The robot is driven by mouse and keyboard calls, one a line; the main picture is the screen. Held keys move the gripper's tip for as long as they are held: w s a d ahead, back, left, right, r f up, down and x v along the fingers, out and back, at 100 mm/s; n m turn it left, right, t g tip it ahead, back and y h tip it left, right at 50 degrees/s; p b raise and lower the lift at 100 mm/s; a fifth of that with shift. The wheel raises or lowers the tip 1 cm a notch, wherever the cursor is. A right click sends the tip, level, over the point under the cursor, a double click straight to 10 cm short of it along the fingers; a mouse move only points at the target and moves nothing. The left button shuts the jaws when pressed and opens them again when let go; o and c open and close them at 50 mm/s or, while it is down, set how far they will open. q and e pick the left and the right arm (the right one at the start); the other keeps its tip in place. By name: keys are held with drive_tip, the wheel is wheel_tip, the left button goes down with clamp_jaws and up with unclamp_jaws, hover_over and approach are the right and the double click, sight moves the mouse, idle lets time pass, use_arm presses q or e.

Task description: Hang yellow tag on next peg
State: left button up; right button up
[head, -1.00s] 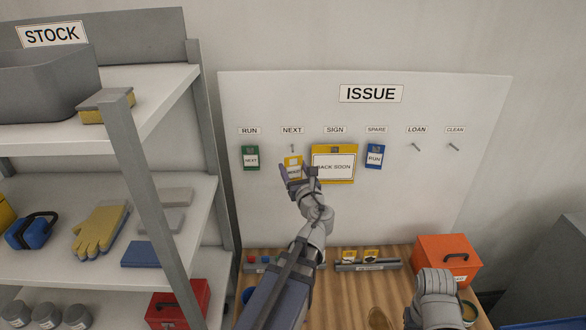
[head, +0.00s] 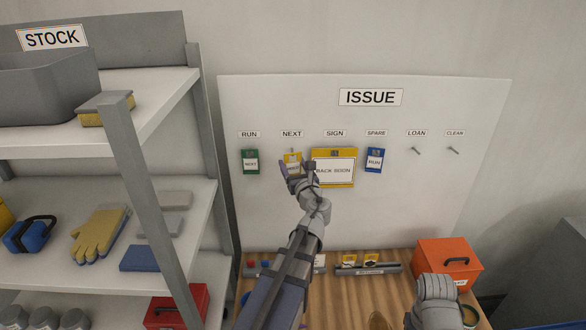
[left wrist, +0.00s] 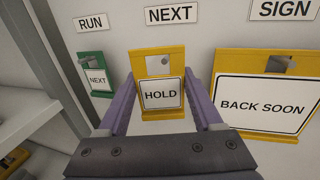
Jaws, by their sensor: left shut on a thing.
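The yellow tag (head: 292,158), which reads HOLD in the left wrist view (left wrist: 157,65), is upright under the NEXT label. My left gripper (head: 297,169) is shut on its lower part, with a purple finger on each side. A metal peg end shows at the hole in the tag's top in the left wrist view. I cannot tell how far the peg passes through it. In the head view the tag covers the NEXT peg. My right arm shows at the lower right of the head view, but its gripper fingers do not.
On the ISSUE board (head: 430,210), a green tag (head: 250,168) hangs at left, a yellow BACK SOON sign (head: 333,153) close at right, and a blue tag (head: 374,154) under SPARE. The LOAN peg (head: 416,150) and CLEAN peg (head: 453,150) are bare. A shelf (head: 185,200) stands left.

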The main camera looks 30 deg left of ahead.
sight(293, 159)
use_arm(q)
drive_tip(key=shift+w+a+f, duration=0.1)
drive_tip(key=shift+w+a, duration=0.45)
drive_tip(key=shift+w, duration=0.3)
drive_tip(key=shift+w+a+f, duration=0.1)
drive_tip(key=shift+w+a, duration=0.4)
drive_tip(key=shift+w, duration=0.35)
drive_tip(key=shift+w+f+b, duration=0.1)
drive_tip(key=shift+f+b, duration=0.05)
drive_tip(key=shift+b, duration=0.25)
drive_tip(key=shift+w+a+b, duration=0.1)
drive_tip(key=shift+b, duration=0.2)
drive_tip(key=o, duration=1.2)
drive_tip(key=shift+o, duration=0.8)
drive_tip(key=shift+s+d, duration=0.25)
drive_tip(key=shift+s, duration=0.05)
drive_tip(key=v, duration=0.3)
drive_tip(key=shift+d+f, duration=0.2)
drive_tip(key=shift+f, duration=0.1)
drive_tip(key=v, duration=0.4)
drive_tip(key=shift+s+a+r, duration=0.2)
drive_tip(key=shift+r, duration=0.15)
drive_tip(key=shift+d+p, duration=0.2)
drive_tip(key=shift+p, duration=0.1)
